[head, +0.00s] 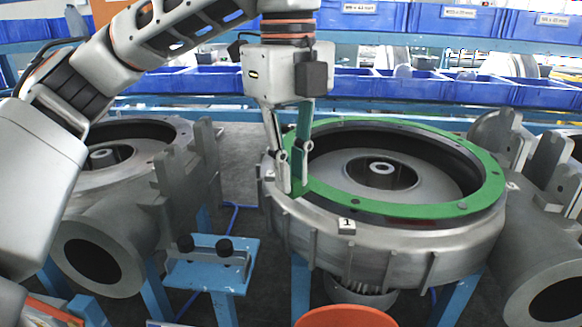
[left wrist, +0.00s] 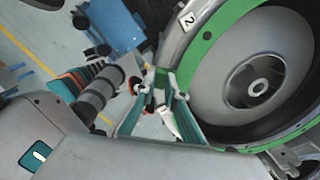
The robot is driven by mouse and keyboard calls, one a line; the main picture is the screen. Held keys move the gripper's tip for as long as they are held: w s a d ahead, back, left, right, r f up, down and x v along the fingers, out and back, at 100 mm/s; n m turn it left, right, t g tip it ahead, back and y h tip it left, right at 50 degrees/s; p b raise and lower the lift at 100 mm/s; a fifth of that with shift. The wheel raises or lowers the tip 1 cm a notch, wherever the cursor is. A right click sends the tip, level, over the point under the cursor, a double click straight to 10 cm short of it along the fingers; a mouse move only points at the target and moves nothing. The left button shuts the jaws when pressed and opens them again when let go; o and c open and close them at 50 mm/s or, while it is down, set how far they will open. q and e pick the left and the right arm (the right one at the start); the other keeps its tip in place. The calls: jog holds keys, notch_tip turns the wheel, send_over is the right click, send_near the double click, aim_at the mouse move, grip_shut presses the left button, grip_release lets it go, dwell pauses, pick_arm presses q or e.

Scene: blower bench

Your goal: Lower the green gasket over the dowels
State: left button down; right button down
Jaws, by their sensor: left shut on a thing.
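The green gasket (head: 425,211) is a flat ring over the round top of the middle blower housing (head: 390,250). It also shows in the left wrist view (left wrist: 212,32). My left gripper (head: 293,172) is shut on the ring's left side, at a green tab; its fingers also show in the left wrist view (left wrist: 160,82). A dark band shows under the ring at the front, so it looks slightly above the flange there. Dark round spots show on the ring; I cannot tell whether they are holes or dowel tips. My right gripper is not in view.
A second grey housing (head: 97,250) stands at left and another (head: 540,250) at right, with upright lugs close by. A small blue stand (head: 212,276) is in front. An orange round thing (head: 347,317) lies at the bottom. Blue bins (head: 425,88) line the back.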

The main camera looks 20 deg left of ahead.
pick_arm(q)
jog(key=shift+f, duration=0.35)
dwell(0.3)
jog(key=c, duration=2)
grip_release()
notch_tip(320, 180, up, 12)
jog(key=shift+s+r, duration=0.1)
jog(key=shift+s, duration=0.05)
